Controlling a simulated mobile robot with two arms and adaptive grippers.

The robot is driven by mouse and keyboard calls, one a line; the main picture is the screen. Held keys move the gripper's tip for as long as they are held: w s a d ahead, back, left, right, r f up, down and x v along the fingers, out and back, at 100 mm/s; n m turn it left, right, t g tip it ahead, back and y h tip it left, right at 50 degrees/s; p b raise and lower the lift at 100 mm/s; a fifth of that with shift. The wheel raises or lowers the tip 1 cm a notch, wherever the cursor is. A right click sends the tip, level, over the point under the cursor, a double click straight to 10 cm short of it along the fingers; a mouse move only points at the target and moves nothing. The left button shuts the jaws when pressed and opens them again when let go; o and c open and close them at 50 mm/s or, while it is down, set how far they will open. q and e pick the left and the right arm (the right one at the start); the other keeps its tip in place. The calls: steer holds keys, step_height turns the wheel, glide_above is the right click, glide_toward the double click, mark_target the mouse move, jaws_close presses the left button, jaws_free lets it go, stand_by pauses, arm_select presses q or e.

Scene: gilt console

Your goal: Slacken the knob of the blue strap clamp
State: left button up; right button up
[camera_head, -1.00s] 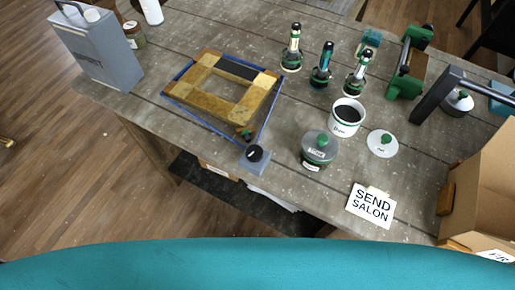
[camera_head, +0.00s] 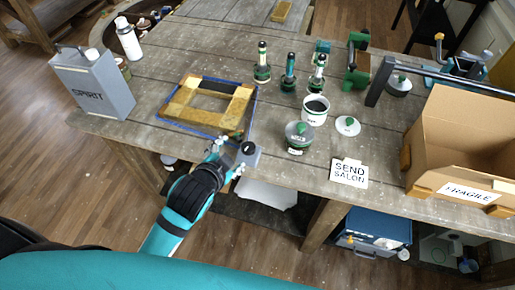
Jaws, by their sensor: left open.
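The blue strap clamp (camera_head: 249,124) runs around the gilt frame (camera_head: 170,109), which lies flat on the grey plank bench. The clamp's grey block (camera_head: 252,160) sits at the frame's near right corner, by the bench's front edge. Its round black knob (camera_head: 248,148) is on top. My left gripper (camera_head: 235,156) reaches in from the lower left, open, with its fingers close beside the block and knob. I cannot tell whether they touch. My right gripper is not in view.
A grey spirit can (camera_head: 92,85) stands left of the frame. A cardboard box (camera_head: 465,140) fills the right end. Bare planks lie behind the frame.

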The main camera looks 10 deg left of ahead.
arm_select(q)
steer(key=w+d+r+m+t+h, duration=0.45)
steer(key=d+r+m, duration=0.2)
steer(key=r, duration=0.45)
steer(key=w+d+r+m+t+h, duration=0.3)
steer(key=w+d+r+m+t, duration=0.15)
steer(key=r+m, duration=0.4)
steer(key=s+d+r+m+g+h, duration=0.45)
steer(key=d+m+g+h, duration=0.3)
steer(key=m, duration=0.55)
steer(key=s+d+r+m+g+h, duration=0.45)
steer(key=d+m+g+h, duration=0.3)
steer(key=m, duration=0.55)
steer(key=m+g+y, duration=0.5)
steer(key=m+y, duration=1.8)
steer(key=m, duration=0.1)
glide_above(248, 147)
step_height(248, 147, down, 16)
step_height(248, 147, down, 16)
steer(key=p, duration=0.6)
steer(key=shift+r+p, duration=0.25)
steer(key=shift+p, duration=0.05)
steer(key=shift+f, duration=0.8)
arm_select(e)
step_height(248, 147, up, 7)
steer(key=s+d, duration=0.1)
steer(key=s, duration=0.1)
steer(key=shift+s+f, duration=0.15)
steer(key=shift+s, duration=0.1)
